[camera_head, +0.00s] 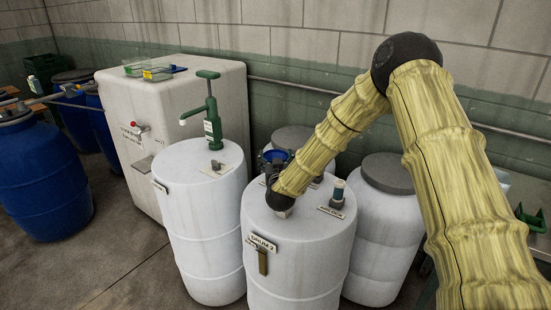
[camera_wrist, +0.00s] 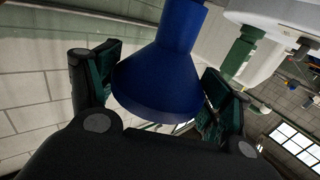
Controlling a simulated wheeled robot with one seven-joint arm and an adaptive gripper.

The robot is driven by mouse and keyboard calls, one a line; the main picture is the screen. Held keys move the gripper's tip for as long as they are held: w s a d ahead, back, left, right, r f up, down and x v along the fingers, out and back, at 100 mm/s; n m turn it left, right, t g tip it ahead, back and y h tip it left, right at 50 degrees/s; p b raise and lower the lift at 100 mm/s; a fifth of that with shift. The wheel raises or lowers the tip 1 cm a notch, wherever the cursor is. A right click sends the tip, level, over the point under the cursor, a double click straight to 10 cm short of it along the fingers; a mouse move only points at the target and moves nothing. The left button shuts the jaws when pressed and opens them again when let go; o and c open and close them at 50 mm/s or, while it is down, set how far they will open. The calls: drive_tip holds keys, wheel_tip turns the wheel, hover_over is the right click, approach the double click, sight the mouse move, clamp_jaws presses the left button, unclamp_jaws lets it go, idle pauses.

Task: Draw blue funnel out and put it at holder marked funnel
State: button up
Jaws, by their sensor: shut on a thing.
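The blue funnel (camera_head: 277,154) is at the end of my arm, over the top of the white drum marked DRUM 2 (camera_head: 290,245). In the wrist view the funnel (camera_wrist: 158,78) fills the space between the two finger pads, its wide mouth toward the palm and its narrow neck pointing away. My gripper (camera_wrist: 160,92) is shut on it; in the head view the gripper (camera_head: 272,164) is small and dark. Whether the funnel touches the drum top cannot be told. No label reading funnel can be made out.
A white drum with a green hand pump (camera_head: 211,125) stands to the left. A grey-lidded drum (camera_head: 387,215) stands close on the right. A pale cabinet (camera_head: 175,95) and blue barrel (camera_head: 42,180) are farther left.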

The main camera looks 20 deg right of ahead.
drive_tip(key=shift+f, duration=0.2)
drive_tip(key=o, duration=1.1)
drive_tip(key=shift+r, duration=5)
